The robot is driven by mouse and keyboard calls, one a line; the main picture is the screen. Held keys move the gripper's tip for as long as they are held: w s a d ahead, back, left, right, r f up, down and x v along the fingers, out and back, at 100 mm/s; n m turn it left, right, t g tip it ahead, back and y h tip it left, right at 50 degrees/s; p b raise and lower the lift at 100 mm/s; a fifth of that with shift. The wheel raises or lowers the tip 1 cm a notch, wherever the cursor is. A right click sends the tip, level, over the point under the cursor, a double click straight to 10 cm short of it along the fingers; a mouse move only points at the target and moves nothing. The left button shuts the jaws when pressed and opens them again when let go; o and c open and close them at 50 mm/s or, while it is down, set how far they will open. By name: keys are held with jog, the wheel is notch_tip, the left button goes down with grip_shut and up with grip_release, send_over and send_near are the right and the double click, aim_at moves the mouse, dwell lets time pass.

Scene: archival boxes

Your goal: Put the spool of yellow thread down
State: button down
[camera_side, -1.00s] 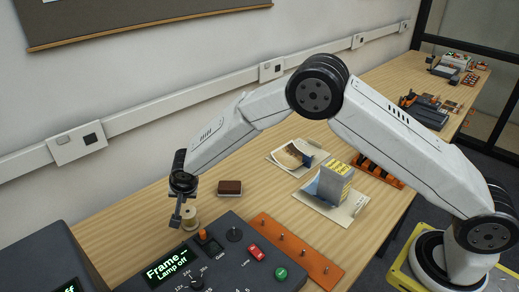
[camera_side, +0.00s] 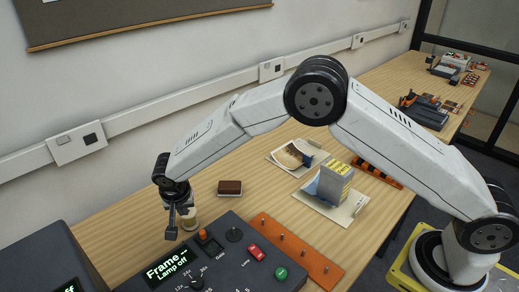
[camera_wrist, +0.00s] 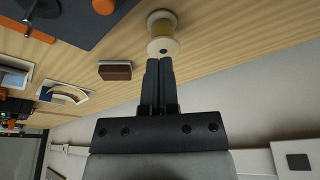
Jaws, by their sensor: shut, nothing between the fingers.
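The spool of yellow thread (camera_side: 190,219) stands on the wooden table beside the dark control panel. In the wrist view, the spool (camera_wrist: 163,36) has pale flanges and a dark centre hole, with yellow thread between the flanges. My gripper (camera_side: 172,235) is just left of the spool in the side view. In the wrist view my gripper (camera_wrist: 159,62) has its two dark fingers together, with nothing between them. Their tips point at the spool and look very close to it; I cannot tell whether they touch it.
The control panel (camera_side: 228,262) with knobs and buttons stands in front of the spool. A brown block (camera_side: 230,188) lies behind it to the right.

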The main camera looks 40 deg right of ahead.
send_over(190, 230)
jog(key=s, duration=0.1)
jog(key=shift+s+a+f, duration=0.1)
jog(key=shift+a+f, duration=0.1)
jog(key=shift+f, duration=1.7)
jog(key=shift+s+a+f, duration=0.1)
jog(key=shift+a+f, duration=0.1)
jog(key=shift+f, duration=1.7)
jog(key=shift+w+d, duration=0.5)
jog(key=shift+w, duration=0.2)
jog(key=shift+w+d, duration=0.5)
jog(key=shift+w, duration=0.2)
jog(key=shift+r, duration=0.1)
jog(key=v, duration=0.9)
jog(key=shift+r, duration=0.4)
jog(key=shift+s, duration=0.1)
